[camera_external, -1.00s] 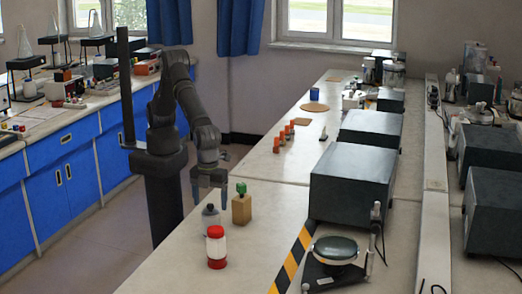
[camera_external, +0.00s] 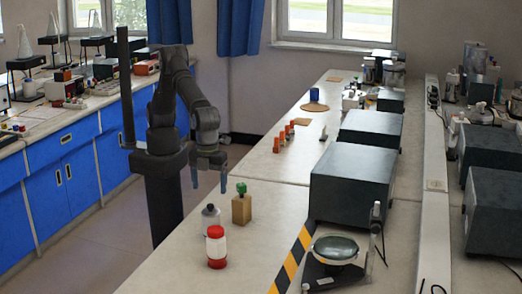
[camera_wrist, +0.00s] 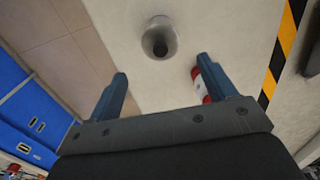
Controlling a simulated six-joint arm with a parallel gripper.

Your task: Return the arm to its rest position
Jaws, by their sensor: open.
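My gripper (camera_external: 209,184) hangs pointing down at the left edge of the near bench, its two blue fingers apart with nothing between them. In the wrist view my gripper (camera_wrist: 162,70) also shows an empty gap. A grey bottle (camera_external: 210,219) stands upright on the bench just below the fingers, apart from them. In the wrist view the bottle (camera_wrist: 158,40) is seen from above, beyond the fingertips. My arm is bent, its forearm reaching down toward the bench edge.
A red-and-white jar (camera_external: 216,250) stands in front of the bottle, and a wooden block with a green top (camera_external: 241,208) stands to its right. A dark box (camera_external: 352,185) stands farther right. Several orange items (camera_external: 282,138) stand farther back.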

